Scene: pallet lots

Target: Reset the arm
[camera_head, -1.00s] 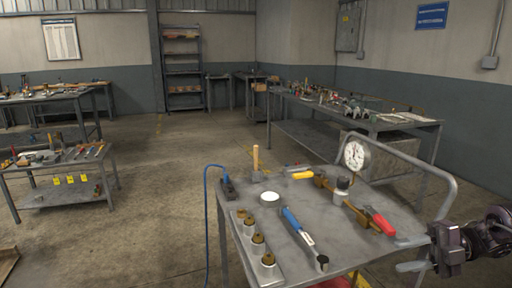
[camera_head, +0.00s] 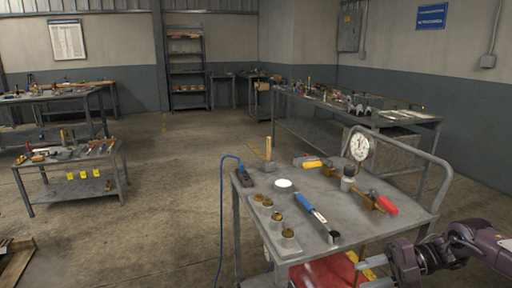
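My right gripper (camera_head: 374,272) is at the lower right, beside the near right corner of the grey cart (camera_head: 326,193) and just off its top. Its two fingers point left and look apart, with nothing seen between them. My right arm comes in from the right edge. My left gripper is not in view.
The cart top carries several brass-topped cylinders (camera_head: 277,219), a blue-handled tool (camera_head: 311,208), a red-handled tool (camera_head: 385,204) and a round gauge (camera_head: 359,147). A red bin (camera_head: 325,273) shows beneath. Open floor (camera_head: 165,190) lies left, before a small tool bench (camera_head: 70,162).

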